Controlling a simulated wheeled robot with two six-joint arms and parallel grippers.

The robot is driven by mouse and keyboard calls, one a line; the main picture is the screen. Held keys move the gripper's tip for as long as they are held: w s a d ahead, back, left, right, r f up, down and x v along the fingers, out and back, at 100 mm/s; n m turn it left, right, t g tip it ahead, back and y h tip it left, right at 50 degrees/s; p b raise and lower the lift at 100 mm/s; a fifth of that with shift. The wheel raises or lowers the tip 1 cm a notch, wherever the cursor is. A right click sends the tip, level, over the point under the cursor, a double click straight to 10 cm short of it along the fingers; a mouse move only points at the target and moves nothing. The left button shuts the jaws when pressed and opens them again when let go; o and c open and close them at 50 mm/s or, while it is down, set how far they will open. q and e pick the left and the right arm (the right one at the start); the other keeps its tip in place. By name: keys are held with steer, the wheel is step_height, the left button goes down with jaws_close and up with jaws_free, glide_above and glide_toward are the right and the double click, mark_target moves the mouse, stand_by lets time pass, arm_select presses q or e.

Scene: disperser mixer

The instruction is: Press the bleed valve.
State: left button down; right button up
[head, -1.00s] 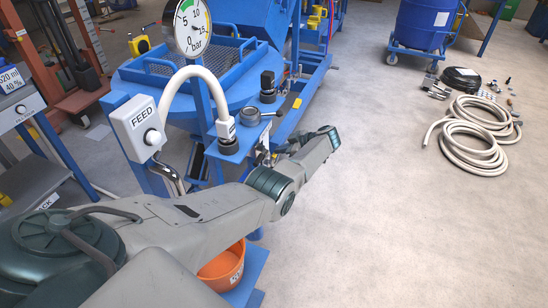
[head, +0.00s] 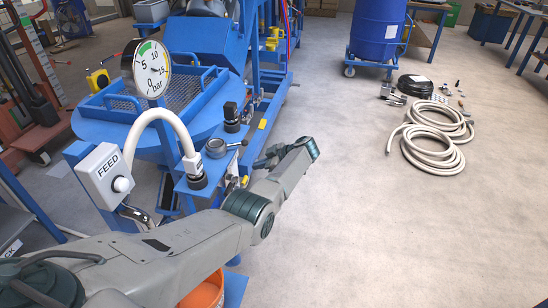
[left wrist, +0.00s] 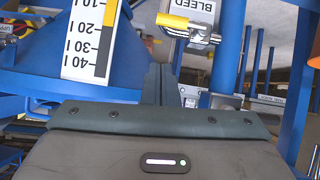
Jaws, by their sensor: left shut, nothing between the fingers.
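The bleed valve (left wrist: 186,27) shows at the top of the left wrist view: a metal fitting with a yellow-orange end, just below a white BLEED label (left wrist: 194,10). My left gripper (left wrist: 160,72) is shut and empty, its fingers pointing up the picture, below and left of the valve. A gap shows between them in that view. In the head view my left gripper (head: 264,161) is small, beside the blue stand, pointing back left toward it. I cannot make out the valve clearly there. My right gripper is not in view.
A pressure gauge (head: 152,68), a white hose (head: 160,117) and a FEED box (head: 107,175) stand left of my gripper. An orange bucket (head: 204,291) sits below my arm.

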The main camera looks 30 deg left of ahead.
arm_select(q)
steer(key=v, duration=0.6)
steer(key=shift+d+r, duration=0.15)
steer(key=shift+d, duration=0.1)
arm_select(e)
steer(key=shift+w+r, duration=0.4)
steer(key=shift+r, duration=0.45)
arm_select(q)
steer(key=shift+w+d, duration=0.1)
steer(key=shift+w, duration=0.1)
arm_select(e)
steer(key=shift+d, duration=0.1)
